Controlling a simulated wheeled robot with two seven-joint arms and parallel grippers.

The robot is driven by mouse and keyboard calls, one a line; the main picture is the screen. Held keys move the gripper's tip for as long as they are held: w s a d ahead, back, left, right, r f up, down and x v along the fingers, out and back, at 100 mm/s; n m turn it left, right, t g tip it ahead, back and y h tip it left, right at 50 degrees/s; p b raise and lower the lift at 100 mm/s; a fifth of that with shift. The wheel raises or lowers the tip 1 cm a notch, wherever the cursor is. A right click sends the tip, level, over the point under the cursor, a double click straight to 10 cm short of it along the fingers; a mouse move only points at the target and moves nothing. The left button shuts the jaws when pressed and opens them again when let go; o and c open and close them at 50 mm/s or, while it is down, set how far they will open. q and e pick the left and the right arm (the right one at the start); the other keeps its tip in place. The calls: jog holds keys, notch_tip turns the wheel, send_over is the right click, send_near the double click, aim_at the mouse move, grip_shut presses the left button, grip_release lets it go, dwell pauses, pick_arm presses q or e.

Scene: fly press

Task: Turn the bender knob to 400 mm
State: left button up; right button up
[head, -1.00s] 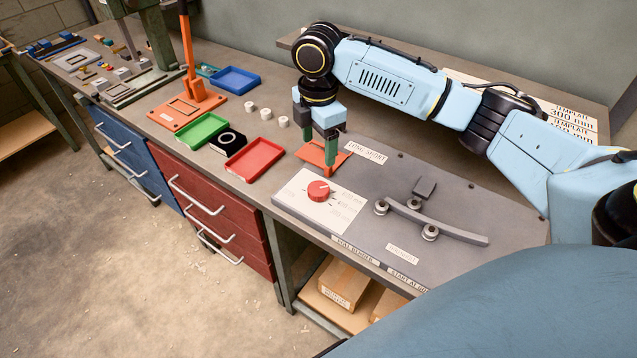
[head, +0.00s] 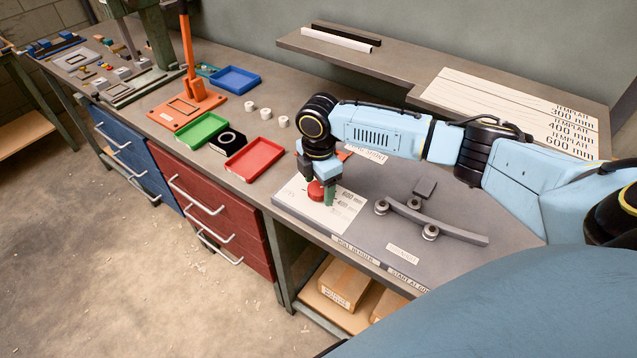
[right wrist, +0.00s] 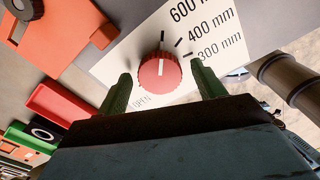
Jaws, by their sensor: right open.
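The red bender knob (head: 315,191) sits on a white dial plate (head: 290,204) at the left of the grey bender panel. In the right wrist view the knob (right wrist: 158,74) has a white pointer line aimed up the picture, roughly at the tick nearest 600 mm. The 400 mm and 300 mm marks lie to the right, and OPEN is below left. My right gripper (head: 320,190) is open, low over the dial, its green fingers on either side of the knob. In the wrist view both fingers (right wrist: 162,82) seem apart from it. My left gripper is not in view.
A curved bar (head: 460,234) rests by rollers on the panel right of the dial. A red tray (head: 254,160), a green tray (head: 203,131) and small white pieces (head: 266,113) stand to the left. A shelf (head: 400,75) with template boards (head: 500,110) runs behind.

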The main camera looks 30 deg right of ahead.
jog(key=c, duration=1)
jog(key=shift+r+m+p, duration=0.2)
jog(key=shift+m+p, duration=0.4)
jog(key=shift+p, duration=0.4)
jog(key=m+p, duration=0.2)
jog(key=p, duration=0.1)
jog(key=shift+m+p, duration=0.3)
jog(key=shift+f+m+p, duration=0.15)
jog(key=shift+m+p, duration=0.9)
jog(key=shift+m, duration=0.05)
jog(key=o, duration=1)
